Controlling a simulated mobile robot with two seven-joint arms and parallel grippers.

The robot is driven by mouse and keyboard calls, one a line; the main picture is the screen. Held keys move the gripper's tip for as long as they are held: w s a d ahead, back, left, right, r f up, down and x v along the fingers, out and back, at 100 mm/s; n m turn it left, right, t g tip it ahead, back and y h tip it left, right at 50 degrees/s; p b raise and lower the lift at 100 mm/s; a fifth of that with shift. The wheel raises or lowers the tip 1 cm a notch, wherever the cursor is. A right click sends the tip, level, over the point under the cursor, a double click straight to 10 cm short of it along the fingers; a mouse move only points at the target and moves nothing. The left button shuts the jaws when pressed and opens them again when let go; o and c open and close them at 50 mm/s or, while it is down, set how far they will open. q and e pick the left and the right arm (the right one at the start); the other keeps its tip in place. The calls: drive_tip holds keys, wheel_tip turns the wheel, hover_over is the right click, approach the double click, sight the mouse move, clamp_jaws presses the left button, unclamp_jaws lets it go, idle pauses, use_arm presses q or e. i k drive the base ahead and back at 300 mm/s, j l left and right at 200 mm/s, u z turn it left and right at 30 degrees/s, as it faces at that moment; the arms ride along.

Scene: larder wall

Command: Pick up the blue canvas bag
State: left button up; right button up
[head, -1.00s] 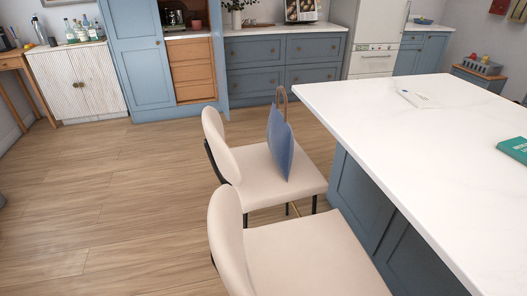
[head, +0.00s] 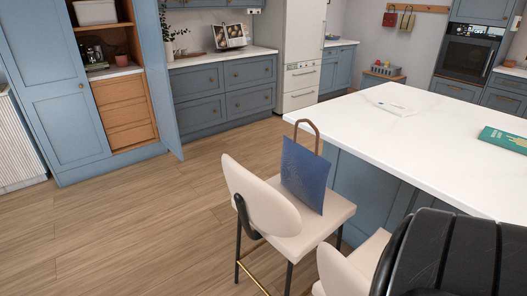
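The blue canvas bag (head: 304,175) stands upright on the seat of a cream chair (head: 258,207), beside the white-topped island. Its brown handle loop (head: 307,128) sticks up above the bag and above the level of the island's near corner. The bag leans against nothing that I can make out. Neither of my grippers shows in the head view. A dark, ribbed part, probably mine, fills the lower right corner and hides part of the second chair and of the island's side.
The white island top (head: 420,125) lies right of the bag, with a teal book (head: 504,139) on it. A second cream chair (head: 352,266) stands nearer, close to the first. Wooden floor (head: 140,235) is clear to the left. Blue cabinets (head: 222,95) line the back.

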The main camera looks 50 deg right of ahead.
sight(304, 173)
drive_tip(key=i+z, duration=0.35)
drive_tip(key=i+j+z, duration=0.15)
drive_tip(key=i+z, duration=0.25)
drive_tip(key=i, duration=0.2)
drive_tip(key=i+j+z, duration=0.35)
drive_tip(key=i+z, duration=0.2)
drive_tip(key=z, duration=0.25)
drive_tip(key=i+j+z, duration=0.15)
drive_tip(key=z, duration=0.3)
drive_tip(key=i+j+z, duration=0.2)
drive_tip(key=z, duration=0.2)
drive_tip(key=i+j+z, duration=0.1)
drive_tip(key=z, duration=0.35)
drive_tip(key=j, duration=0.1)
